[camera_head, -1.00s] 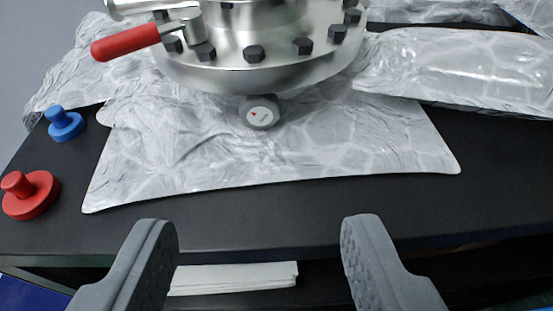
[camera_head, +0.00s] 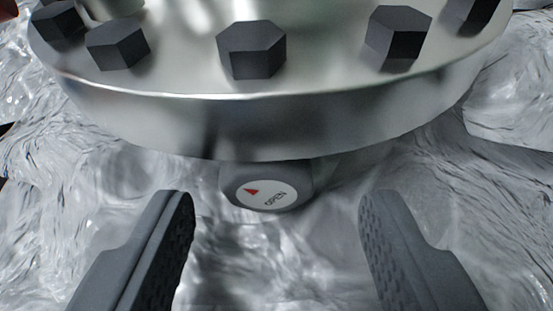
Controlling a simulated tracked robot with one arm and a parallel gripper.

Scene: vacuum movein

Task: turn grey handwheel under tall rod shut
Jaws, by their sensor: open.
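The grey handwheel (camera_head: 267,190) sits in the middle of the head view, just under the front rim of the steel flange. Its pale round face carries a red arrow mark at the left and the word OPEN at the right, slightly tilted. The upper part of the wheel is partly hidden under the flange. My gripper (camera_head: 277,205) is open and empty. Its two grey fingers stand wide apart, one on each side of the handwheel, with gaps between them and it. The tall rod is not in view.
The round steel flange (camera_head: 285,125) with several dark hex bolts, one of them a front bolt (camera_head: 252,50), hangs over the handwheel and fills the top. Crumpled silvery foil (camera_head: 490,210) lies below and on both sides.

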